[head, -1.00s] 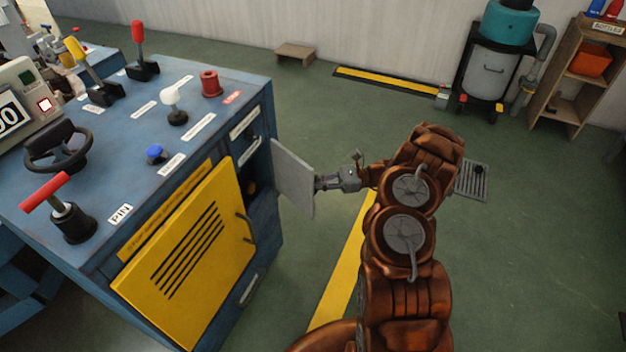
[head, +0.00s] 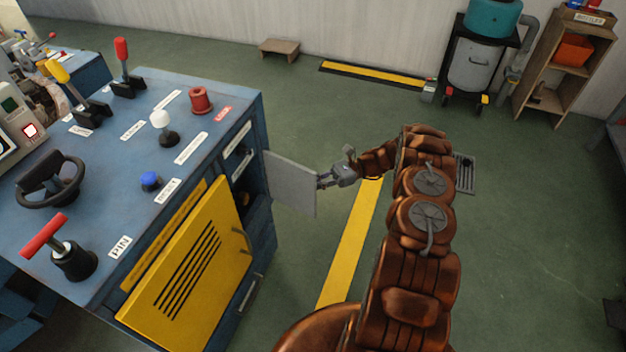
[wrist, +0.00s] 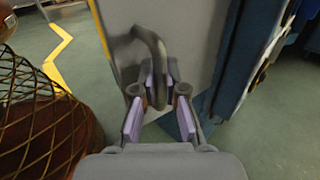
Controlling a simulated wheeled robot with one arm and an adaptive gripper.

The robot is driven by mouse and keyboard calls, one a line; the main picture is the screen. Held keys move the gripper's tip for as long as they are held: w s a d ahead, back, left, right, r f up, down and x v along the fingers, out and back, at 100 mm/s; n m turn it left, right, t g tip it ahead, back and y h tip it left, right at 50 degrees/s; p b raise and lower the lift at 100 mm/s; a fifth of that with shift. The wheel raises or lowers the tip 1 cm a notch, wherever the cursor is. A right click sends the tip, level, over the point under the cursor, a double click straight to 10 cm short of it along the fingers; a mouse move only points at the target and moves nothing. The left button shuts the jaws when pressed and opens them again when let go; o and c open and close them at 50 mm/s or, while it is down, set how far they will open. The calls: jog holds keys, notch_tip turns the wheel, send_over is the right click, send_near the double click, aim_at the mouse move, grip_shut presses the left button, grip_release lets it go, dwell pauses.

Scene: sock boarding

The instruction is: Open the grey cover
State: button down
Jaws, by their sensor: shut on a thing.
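The grey cover (head: 292,184) is a flat light-grey panel on the right side of the blue console. It stands swung out from the console, its hinge edge against the console. In the wrist view the cover (wrist: 190,45) fills the upper middle, with a dark curved handle (wrist: 153,50) on it. My gripper (head: 325,179) is at the cover's outer right part in the head view. In the wrist view my gripper (wrist: 158,92) has its purple-padded fingers on both sides of the handle's lower end and is shut on it. The opening behind the cover is mostly hidden.
The blue console (head: 95,185) carries levers, knobs and a small wheel on top. A yellow vented door (head: 190,275) is on its front. A yellow floor stripe (head: 350,250) runs beside it.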

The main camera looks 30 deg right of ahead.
jog(key=shift+w+d+g+p, duration=0.1)
jog(key=shift+w+g+p, duration=0.1)
jog(key=shift+g+p, duration=0.15)
jog(key=shift+w+d+n, duration=0.1)
jog(key=shift+n, duration=0.2)
jog(key=c, duration=1.2)
grip_release()
jog(key=shift+r, duration=0.15)
notch_tip(320, 180, up, 10)
dwell(0.6)
